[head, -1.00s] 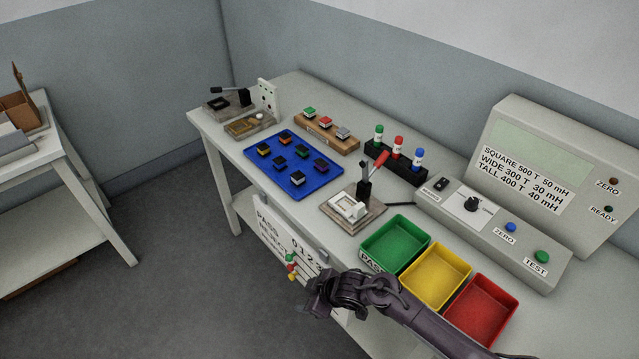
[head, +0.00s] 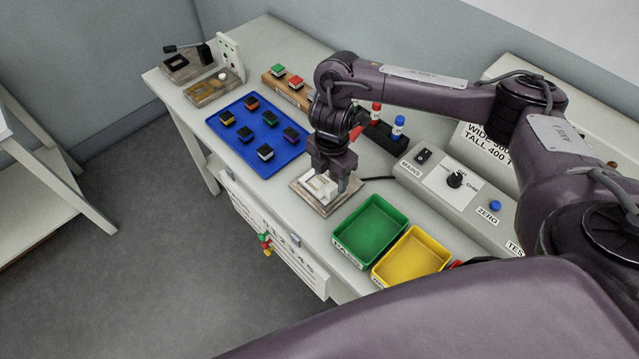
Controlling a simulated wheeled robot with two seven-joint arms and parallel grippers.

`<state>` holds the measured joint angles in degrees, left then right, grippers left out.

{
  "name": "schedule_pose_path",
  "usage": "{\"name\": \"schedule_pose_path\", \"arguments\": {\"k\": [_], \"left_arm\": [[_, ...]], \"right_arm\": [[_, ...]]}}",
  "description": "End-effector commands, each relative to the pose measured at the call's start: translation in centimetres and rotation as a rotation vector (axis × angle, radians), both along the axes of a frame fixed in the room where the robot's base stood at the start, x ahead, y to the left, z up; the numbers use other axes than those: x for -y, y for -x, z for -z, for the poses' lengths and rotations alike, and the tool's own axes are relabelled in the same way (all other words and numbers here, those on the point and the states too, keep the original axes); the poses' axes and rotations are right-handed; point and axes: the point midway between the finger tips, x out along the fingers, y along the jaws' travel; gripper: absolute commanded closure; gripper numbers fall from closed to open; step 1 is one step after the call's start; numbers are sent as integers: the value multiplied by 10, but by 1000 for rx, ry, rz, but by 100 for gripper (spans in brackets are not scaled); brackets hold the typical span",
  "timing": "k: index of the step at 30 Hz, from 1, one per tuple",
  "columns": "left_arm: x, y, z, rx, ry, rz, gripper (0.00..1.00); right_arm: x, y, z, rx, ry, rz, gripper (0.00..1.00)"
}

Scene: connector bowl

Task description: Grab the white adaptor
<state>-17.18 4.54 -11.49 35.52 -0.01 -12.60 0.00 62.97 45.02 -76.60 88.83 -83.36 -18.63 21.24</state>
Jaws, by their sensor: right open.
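The white adaptor (head: 317,191) sits on a wooden base (head: 322,209) near the front edge of the table, left of the green bin. My right gripper (head: 334,186) is directly above it, pointing down, with its fingers open close around or just over the adaptor. Whether the fingers touch it I cannot tell. The gripper and wrist hide the back of the fixture and its lever. My left gripper is not in view.
A blue tray (head: 222,124) with several coloured blocks lies to the left. Green (head: 371,221) and yellow (head: 408,256) bins stand to the right. A control box (head: 436,179) and upright coloured markers (head: 397,128) are behind. Wooden fixtures (head: 213,88) stand at the far left.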

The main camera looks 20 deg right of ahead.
Motion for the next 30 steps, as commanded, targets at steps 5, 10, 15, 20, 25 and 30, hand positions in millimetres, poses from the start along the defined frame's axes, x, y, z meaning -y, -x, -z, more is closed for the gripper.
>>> {"name": "schedule_pose_path", "arguments": {"k": [5, 10, 15, 20, 25, 30], "left_arm": [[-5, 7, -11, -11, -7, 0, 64], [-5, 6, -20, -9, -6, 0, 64], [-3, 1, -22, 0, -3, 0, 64], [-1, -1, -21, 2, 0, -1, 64], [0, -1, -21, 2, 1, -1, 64], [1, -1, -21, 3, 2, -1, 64]], "right_arm": [[0, -3, 18, -2, 1, 3, 41], [0, -5, 45, -2, 0, 2, 41], [0, -5, 56, 1, -1, 1, 41], [0, -6, 56, 2, -2, 1, 41], [0, -6, 56, 2, -2, 1, 61], [0, -6, 56, 2, -2, 1, 83]]}}
